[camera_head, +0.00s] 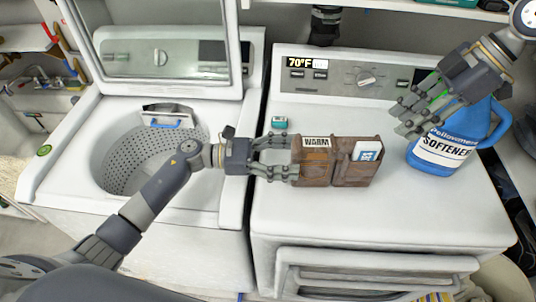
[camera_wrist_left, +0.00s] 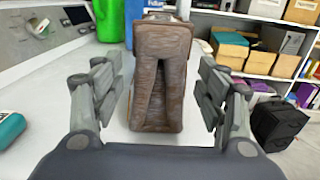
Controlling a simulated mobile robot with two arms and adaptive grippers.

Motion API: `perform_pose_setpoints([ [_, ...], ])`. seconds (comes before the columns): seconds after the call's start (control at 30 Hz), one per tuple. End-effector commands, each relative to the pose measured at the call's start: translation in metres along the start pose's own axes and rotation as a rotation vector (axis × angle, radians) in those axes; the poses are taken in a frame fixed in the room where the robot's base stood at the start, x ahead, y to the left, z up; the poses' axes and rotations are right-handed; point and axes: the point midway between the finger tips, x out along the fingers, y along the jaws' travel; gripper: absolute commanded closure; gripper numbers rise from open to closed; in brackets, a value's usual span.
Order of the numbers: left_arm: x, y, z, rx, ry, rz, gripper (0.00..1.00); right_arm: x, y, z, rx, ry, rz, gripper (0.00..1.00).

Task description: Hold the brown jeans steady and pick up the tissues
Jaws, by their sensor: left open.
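The brown jeans (camera_head: 345,176), a folded bundle, stand on the dryer top in the head view. They show centrally in the left wrist view (camera_wrist_left: 175,75). My left gripper (camera_head: 290,159) is open at their left end, with its fingers on either side; in the left wrist view the fingers (camera_wrist_left: 157,92) stand apart from the jeans. A white and blue packet (camera_head: 367,151), likely the tissues, sits at the right part of the jeans. My right gripper (camera_head: 422,108) appears open and empty, beside the softener bottle at the upper right, away from the jeans.
A blue softener bottle (camera_head: 446,151) stands right of the jeans. A green container (camera_wrist_left: 108,22) shows in the left wrist view. A small teal box (camera_head: 280,122) lies behind my left gripper. The open washer (camera_head: 70,165) is at left. The dryer top's front is clear.

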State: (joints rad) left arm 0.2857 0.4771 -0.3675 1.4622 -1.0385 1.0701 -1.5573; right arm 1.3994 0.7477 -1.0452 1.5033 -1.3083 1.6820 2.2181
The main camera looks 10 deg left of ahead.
Motion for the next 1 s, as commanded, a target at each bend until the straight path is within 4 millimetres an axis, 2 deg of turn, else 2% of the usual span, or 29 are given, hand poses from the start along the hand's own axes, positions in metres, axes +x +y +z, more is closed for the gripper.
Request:
perform_pose_setpoints([
  [0.1,0.018,0.0,0.001,0.001,-0.002,0.0,0.33,0.0,0.0,0.0,0.0,0.0,0.0,0.67],
  [0.23,0.03,0.001,0.0,0.0,-0.001,0.001,0.33,0.0,0.0,0.0,0.0,0.0,0.0,0.67],
  [0.6,0.036,0.001,0.0,0.0,0.001,0.001,0.33,0.0,0.0,0.0,0.0,0.0,0.0,0.67],
  [0.63,0.036,0.001,0.0,0.0,0.001,0.001,0.35,0.0,0.0,0.0,0.0,0.0,0.0,0.67],
  [0.67,0.036,0.001,0.0,0.0,0.001,0.001,0.42,0.0,0.0,0.0,0.0,0.0,0.0,0.67],
  [0.9,0.036,0.001,0.0,0.0,0.001,0.002,0.96,0.0,0.0,0.0,0.0,0.0,0.0,0.67],
  [0.93,0.036,0.001,0.0,0.0,0.001,0.002,0.96,0.0,0.0,0.0,0.0,0.0,0.0,0.67],
  [0.97,0.036,0.001,0.0,0.0,0.001,0.002,0.96,0.0,0.0,0.0,0.0,0.0,0.0,0.62],
  [1.0,0.036,0.001,0.0,0.0,0.001,0.002,0.96,0.001,0.0,0.0,-0.001,0.001,0.0,0.53],
])
